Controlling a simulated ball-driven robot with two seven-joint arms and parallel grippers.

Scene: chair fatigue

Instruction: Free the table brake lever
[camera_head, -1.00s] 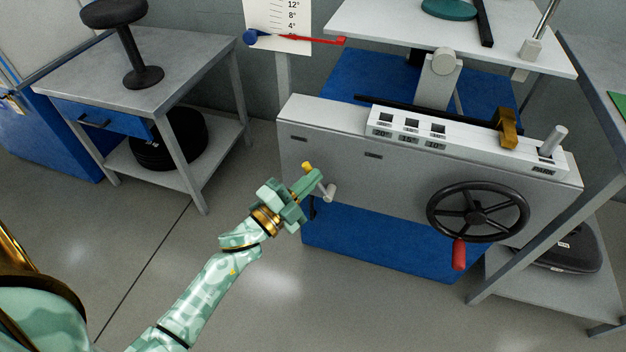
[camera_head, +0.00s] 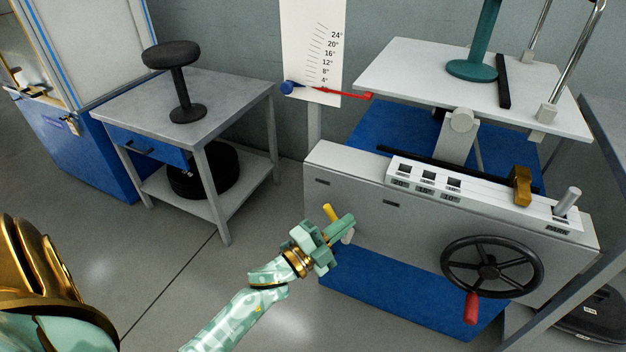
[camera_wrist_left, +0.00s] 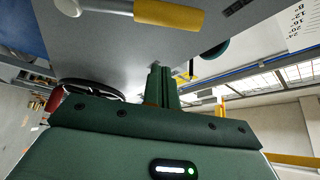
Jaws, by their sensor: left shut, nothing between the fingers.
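The brake lever has a yellow grip (camera_head: 331,213) and a pale grey part, on the left end of the grey table's front panel (camera_head: 350,185). In the left wrist view its yellow grip (camera_wrist_left: 170,13) and grey rod cross the top. My left gripper (camera_head: 345,226) is at the lever, its fingers shut and empty. In the head view the fingers lie in front of part of the lever; I cannot tell whether they touch it. The shut fingers (camera_wrist_left: 161,85) also show in the left wrist view, below the grip. My right gripper is not in view.
A black handwheel (camera_head: 491,265) with a red handle is on the panel's right. A slotted white strip (camera_head: 480,193) with a brass slider (camera_head: 521,186) runs along the top. A side table (camera_head: 205,88) with a black stool stands left. The floor between is clear.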

